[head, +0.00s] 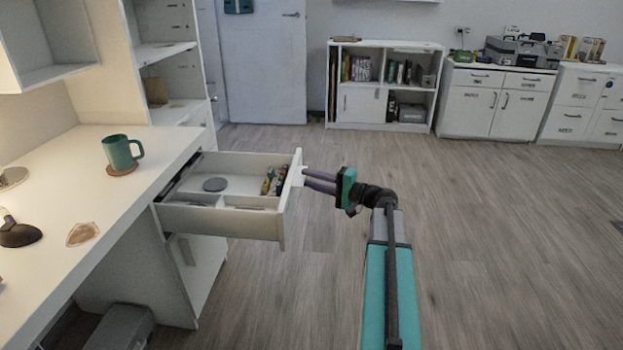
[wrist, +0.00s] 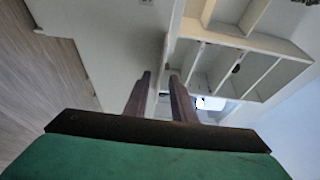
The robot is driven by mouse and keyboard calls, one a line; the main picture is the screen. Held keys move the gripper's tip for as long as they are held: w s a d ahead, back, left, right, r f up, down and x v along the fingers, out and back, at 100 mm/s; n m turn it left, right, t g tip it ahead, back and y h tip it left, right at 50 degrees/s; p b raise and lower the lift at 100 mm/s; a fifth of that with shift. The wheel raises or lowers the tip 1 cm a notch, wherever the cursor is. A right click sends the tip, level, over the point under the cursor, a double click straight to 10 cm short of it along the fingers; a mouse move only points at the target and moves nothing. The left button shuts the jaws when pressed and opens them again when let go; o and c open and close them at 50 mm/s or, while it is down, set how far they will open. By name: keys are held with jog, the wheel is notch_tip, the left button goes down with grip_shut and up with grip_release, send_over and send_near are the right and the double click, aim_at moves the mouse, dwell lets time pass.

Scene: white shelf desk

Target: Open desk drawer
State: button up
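The desk drawer (head: 262,221) is pulled well out of the white desk (head: 120,205), with its inside showing. It holds a grey round item (head: 215,184) and several small colourful items (head: 272,181) near the front. My gripper (head: 306,177) is at the outer face of the drawer front, its two dark fingers close together on the pale handle there. In the wrist view, the fingers (wrist: 160,76) have a narrow pale strip between them, against the drawer front. The handle itself is mostly hidden by the fingers.
A green mug (head: 121,153) stands on a coaster on the desktop. A dark lamp-like object (head: 18,233) is at the left. A grey box (head: 120,327) sits under the desk. The wooden floor (head: 480,230) right of the drawer is clear, with cabinets (head: 492,102) along the far wall.

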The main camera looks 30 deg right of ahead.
jog(key=p+v, duration=0.2)
jog(key=v, duration=1.1)
jog(key=shift+p, duration=0.3)
jog(key=shift+s, duration=0.1)
jog(key=shift+s, duration=0.1)
